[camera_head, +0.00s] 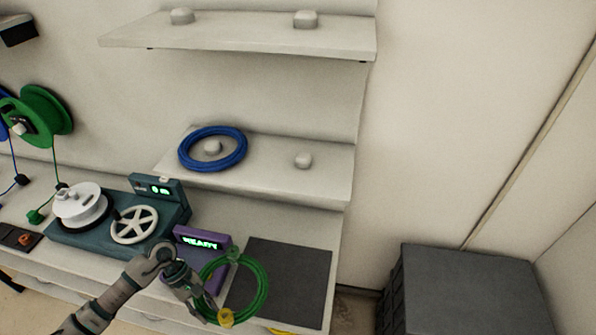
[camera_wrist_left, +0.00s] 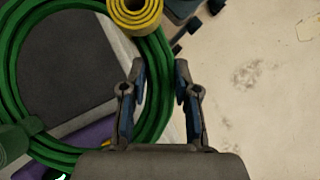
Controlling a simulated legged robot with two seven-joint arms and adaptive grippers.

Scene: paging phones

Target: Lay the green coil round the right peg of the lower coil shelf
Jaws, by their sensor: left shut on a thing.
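The green coil (camera_head: 262,290) is a ring of several turns over the front of the bench, by the dark mat. My left gripper (camera_head: 198,307) is at its left side and shut on it. In the left wrist view the coil (camera_wrist_left: 80,8) fills the left, its near side passing by the fingers (camera_wrist_left: 160,72). The lower coil shelf (camera_head: 330,183) has a bare right peg (camera_head: 303,160), up and to the right of the coil. A blue coil (camera_head: 240,150) lies around its left peg (camera_head: 212,147). My right gripper is out of view.
A purple box with a lit display (camera_head: 190,235) stands just behind the coil. A yellow ring-shaped piece (camera_head: 226,317) shows at its lower edge. A teal winding machine (camera_head: 175,205) stands left. The upper shelf (camera_head: 240,38) overhangs. A grey cabinet (camera_head: 470,290) stands right.

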